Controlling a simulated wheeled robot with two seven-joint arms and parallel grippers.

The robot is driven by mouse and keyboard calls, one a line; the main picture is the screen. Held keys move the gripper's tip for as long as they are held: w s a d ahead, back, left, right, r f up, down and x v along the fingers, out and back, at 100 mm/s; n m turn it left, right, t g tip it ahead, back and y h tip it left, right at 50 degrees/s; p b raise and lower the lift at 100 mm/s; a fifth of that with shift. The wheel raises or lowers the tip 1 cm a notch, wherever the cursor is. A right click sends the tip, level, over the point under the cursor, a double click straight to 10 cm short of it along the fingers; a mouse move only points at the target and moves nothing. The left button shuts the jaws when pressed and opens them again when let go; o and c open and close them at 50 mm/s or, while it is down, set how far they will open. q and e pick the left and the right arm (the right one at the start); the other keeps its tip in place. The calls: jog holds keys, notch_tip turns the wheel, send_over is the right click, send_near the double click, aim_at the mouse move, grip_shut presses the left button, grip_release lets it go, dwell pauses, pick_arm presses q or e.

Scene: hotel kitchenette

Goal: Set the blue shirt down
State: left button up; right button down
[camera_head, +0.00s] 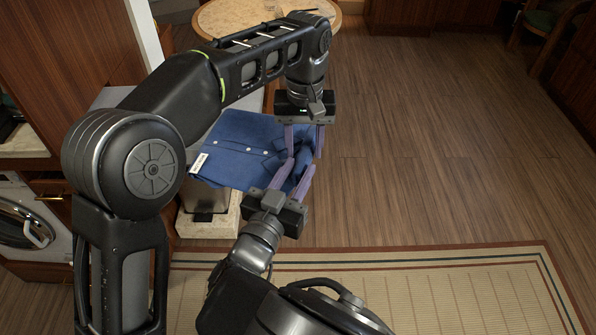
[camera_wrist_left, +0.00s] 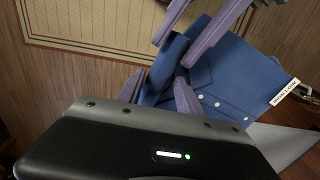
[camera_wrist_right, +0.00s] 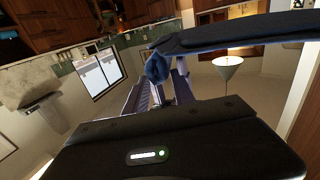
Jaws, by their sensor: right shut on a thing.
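The folded blue shirt (camera_head: 240,148) lies flat and level in the middle of the head view, with a white tag at its left edge. It also shows in the left wrist view (camera_wrist_left: 225,85) and edge-on in the right wrist view (camera_wrist_right: 240,36). My right gripper (camera_head: 302,163) is shut on the bunched near right end of the shirt. My left gripper (camera_head: 304,150) points down at the shirt's right end, its fingers apart with blue cloth near or between them.
A round wooden table (camera_head: 225,14) stands at the back. A pale stone base (camera_head: 212,228) shows below the shirt. A washing machine (camera_head: 28,225) is at the left. A striped rug (camera_head: 440,295) lies in front. The wooden floor at right is clear.

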pick_arm(q)
jog(key=shift+o, duration=1.1)
jog(key=shift+w+a, duration=0.1)
jog(key=shift+a, duration=0.1)
pick_arm(e)
jog(key=shift+d, duration=0.1)
